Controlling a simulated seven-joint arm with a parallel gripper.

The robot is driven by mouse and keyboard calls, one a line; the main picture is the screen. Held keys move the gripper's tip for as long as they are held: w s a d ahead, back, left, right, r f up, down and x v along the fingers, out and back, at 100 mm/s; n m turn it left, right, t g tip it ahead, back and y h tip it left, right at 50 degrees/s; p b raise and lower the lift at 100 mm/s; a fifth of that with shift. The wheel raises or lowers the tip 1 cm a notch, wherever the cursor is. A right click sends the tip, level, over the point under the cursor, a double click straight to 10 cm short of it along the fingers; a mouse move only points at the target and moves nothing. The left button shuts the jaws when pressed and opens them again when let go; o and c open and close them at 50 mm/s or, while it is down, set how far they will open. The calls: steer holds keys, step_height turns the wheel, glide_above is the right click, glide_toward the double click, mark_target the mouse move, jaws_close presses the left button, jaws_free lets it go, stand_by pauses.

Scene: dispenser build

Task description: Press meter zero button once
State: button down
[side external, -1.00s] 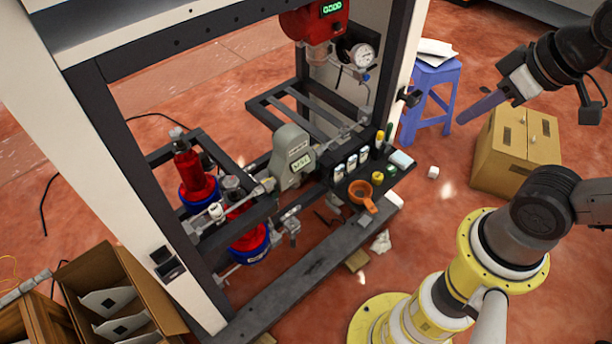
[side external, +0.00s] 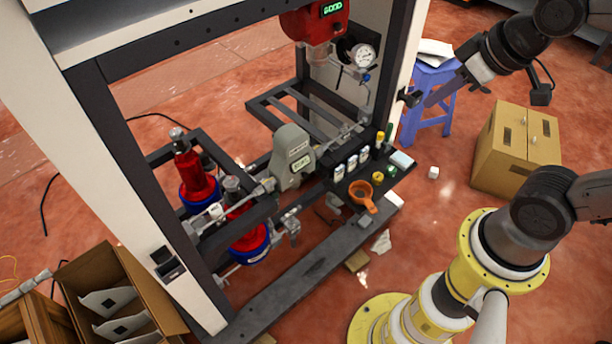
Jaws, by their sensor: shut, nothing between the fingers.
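A grey meter (side external: 291,150) with a small display on its face stands on the pipe run in the middle of the frame. A red unit (side external: 317,22) with a lit green digital readout hangs at the top. I cannot make out which small feature on either is the zero button. My gripper (side external: 429,103) is at the upper right, shut and empty. It points down and left in the picture, overlapping the blue stool and close to the frame's right post. It appears apart from both the grey meter and the red unit.
A round pressure gauge (side external: 363,56) sits beside the red unit. A dark shelf (side external: 398,171) holds small bottles and an orange scoop (side external: 362,195). The white right post (side external: 406,60) stands near my gripper. A blue stool (side external: 429,108) and cardboard box (side external: 517,150) are to the right.

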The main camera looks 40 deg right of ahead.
steer(key=w+f+n, duration=0.2)
steer(key=w+f, duration=0.6)
steer(key=w, duration=0.5)
steer(key=w+f+n+t+y, duration=0.1)
steer(key=w+f, duration=0.3)
steer(key=f, duration=0.4)
steer(key=w+f+n+t, duration=0.15)
steer(key=w+f, duration=0.25)
steer(key=f, duration=0.4)
steer(key=n, duration=0.1)
glide_toward(304, 175)
step_height(304, 175, up, 4)
steer(key=s+d, duration=0.1)
steer(key=d, duration=0.2)
steer(key=s+a+f+y, duration=0.1)
steer(key=s+f, duration=0.1)
steer(key=f, duration=0.3)
steer(key=s+a+f+n+y, duration=0.1)
steer(key=s+a+f, duration=0.1)
steer(key=f, duration=0.4)
steer(key=shift+s, duration=0.75)
steer(key=shift+t, duration=0.25)
steer(key=w, duration=0.8)
steer(key=shift+w, duration=0.4)
steer(key=shift+w, duration=0.45)
